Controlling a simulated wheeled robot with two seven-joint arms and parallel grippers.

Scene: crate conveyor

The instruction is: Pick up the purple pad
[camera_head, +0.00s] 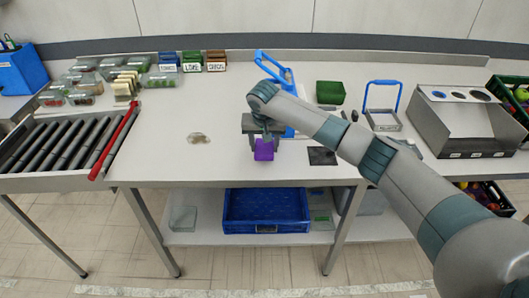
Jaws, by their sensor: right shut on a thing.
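The purple pad (264,151) is near the front middle of the white table. My right gripper (264,146) points down over it, and its jaws are shut on the pad. The gripper hides the pad's upper part. I cannot tell whether the pad still touches the table. My left gripper is not in view.
A dark flat square (322,156) lies right of the gripper, and a green box (330,92) stands behind. A blue-handled holder (383,118) and a metal bin (462,120) stand at right. A roller conveyor (62,145) is at left. The table left of the pad is mostly clear.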

